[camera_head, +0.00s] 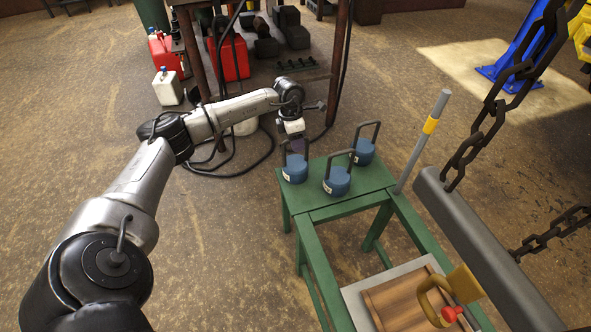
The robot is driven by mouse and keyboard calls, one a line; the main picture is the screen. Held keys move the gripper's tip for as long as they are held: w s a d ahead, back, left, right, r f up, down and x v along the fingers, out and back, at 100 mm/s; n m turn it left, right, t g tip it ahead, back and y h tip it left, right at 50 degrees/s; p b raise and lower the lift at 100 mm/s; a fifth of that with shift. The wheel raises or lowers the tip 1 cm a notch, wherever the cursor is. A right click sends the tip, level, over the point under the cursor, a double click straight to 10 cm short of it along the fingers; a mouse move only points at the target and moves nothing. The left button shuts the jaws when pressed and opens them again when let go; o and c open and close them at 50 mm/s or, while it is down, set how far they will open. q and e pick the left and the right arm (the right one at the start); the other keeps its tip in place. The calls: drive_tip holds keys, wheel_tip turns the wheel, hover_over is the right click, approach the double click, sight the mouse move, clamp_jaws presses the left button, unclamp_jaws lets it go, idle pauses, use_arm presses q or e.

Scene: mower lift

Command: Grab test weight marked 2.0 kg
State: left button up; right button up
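Three blue test weights with dark loop handles stand upright on a green bench (322,206): the left weight (294,172), the front middle weight (337,183) and the back right weight (365,152). Small pale labels show on the left and middle ones, but their markings are too small to read. My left gripper (297,147) points down at the handle of the left weight. Its fingers are small and dark against the handle, so I cannot tell whether they are open, shut or touching it. My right gripper is not in view.
A grey post with a yellow band (430,127) rises right of the weights. A grey beam (490,250) and dark chains (482,135) hang at the right. Red canisters (229,55) stand behind my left arm.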

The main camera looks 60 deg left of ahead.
use_arm(q)
clamp_jaws()
idle(1.1)
drive_tip(key=shift+r, duration=0.2)
